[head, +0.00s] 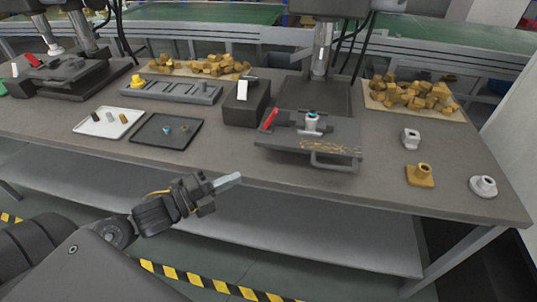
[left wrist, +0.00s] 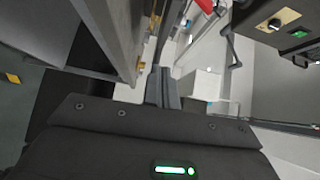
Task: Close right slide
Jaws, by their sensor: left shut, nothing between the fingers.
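The right slide (head: 280,150) is a dark flat plate below the right machine's press column. It sticks out toward the table's front edge, and its grey bar handle (head: 335,166) is at its front. My right gripper is out of view.
The grey table (head: 230,157) holds a white tray (head: 122,113), a dark tray (head: 144,137) and a black box (head: 240,112). Brass pieces lie on a mat (head: 385,105) at back right. Several loose parts, including a brass one (head: 420,179), stand at right. A lower shelf (head: 300,232) runs underneath.

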